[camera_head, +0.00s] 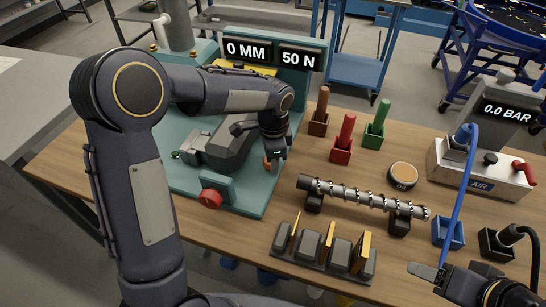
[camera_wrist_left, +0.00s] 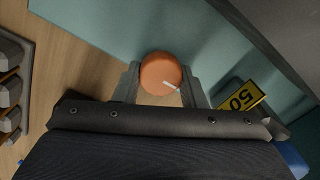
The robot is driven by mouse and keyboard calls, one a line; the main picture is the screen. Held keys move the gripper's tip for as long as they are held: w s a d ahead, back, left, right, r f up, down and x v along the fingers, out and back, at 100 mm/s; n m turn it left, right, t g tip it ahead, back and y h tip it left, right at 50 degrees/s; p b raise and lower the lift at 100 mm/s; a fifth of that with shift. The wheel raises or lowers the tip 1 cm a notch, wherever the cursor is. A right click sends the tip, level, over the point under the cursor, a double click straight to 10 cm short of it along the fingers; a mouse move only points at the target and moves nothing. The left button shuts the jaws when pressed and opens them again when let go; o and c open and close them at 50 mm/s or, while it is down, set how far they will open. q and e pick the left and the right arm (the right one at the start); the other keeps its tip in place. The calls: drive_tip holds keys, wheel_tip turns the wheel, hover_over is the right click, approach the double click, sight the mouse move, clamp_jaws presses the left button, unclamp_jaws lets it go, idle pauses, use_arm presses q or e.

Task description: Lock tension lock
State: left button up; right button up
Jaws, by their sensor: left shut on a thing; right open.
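My left gripper (camera_head: 272,160) reaches down over the teal fixture. In the left wrist view its two fingers (camera_wrist_left: 160,85) are closed on either side of a round orange knob (camera_wrist_left: 160,72) with a short white mark on top. Only a sliver of the orange knob (camera_head: 267,164) shows in the head view, the rest being hidden by the gripper. The teal fixture (camera_head: 243,203) carries a grey clamp-like body and displays reading 0 MM and 50 N. My right gripper (camera_head: 428,272) is at the lower right, open, low over the table front and away from the fixture.
A red knob (camera_head: 211,198) sits at the fixture's front. A screw shaft (camera_head: 350,193) lies on supports, with a gauge block rack (camera_head: 322,262) before it. Colored tool holders (camera_head: 342,150) stand behind. An air unit (camera_head: 480,170) with a blue hose is at right. A yellow 50 label (camera_wrist_left: 240,97) shows near the knob.

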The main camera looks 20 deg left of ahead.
use_arm(q)
drive_tip(key=shift+r+m, duration=0.1)
drive_tip(key=shift+m, duration=0.2)
idle(0.4)
drive_tip(key=o, duration=1)
wheel_tip(320, 180, up, 8)
drive_tip(key=shift+f, duration=0.15)
